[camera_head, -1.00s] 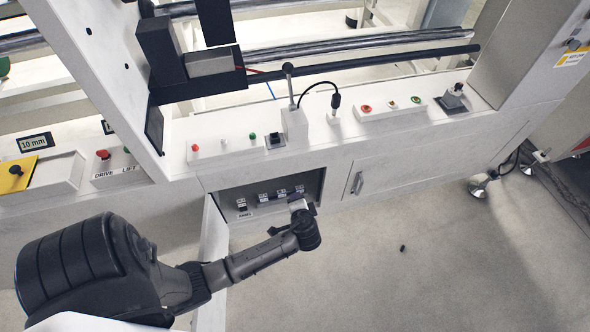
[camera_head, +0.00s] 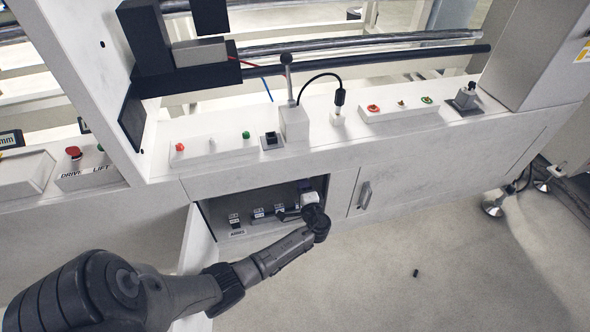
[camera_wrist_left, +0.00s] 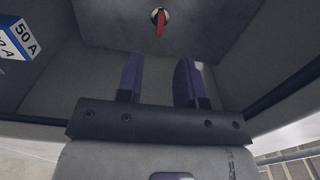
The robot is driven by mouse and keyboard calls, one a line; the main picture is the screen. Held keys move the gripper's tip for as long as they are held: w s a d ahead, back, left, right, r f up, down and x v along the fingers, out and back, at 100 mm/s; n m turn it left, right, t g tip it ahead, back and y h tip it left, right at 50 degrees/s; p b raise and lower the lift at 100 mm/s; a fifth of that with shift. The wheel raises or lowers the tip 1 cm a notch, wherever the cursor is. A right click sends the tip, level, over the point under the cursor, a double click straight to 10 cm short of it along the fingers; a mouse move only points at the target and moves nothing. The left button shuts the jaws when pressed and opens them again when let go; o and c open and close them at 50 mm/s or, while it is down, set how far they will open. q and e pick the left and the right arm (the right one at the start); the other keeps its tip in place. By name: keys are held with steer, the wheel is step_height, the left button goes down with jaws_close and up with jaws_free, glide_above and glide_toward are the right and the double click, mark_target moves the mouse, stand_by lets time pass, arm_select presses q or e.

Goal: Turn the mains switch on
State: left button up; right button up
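An open compartment (camera_head: 210,212) in the front of the white machine holds a row of small switches or breakers (camera_head: 258,213), with a small label (camera_head: 237,233) under the leftmost that is too small to read. My left gripper (camera_head: 288,214) reaches into the compartment's right side, partly hidden by my own wrist. In the left wrist view my left gripper (camera_wrist_left: 158,78) has its two dark fingers apart with nothing between them. A switch with a red handle (camera_wrist_left: 160,20) is on the grey wall beyond the fingertips, apart from them. My right gripper is not in view.
The compartment's open door (camera_head: 197,240) stands left of my forearm. A closed panel with a handle (camera_head: 364,195) is to the right. A lever (camera_head: 287,75) rises from the ledge above.

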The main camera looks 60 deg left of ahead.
arm_select(q)
steer(key=shift+b+x, duration=2.1)
steer(key=shift+x, duration=3)
jaws_close()
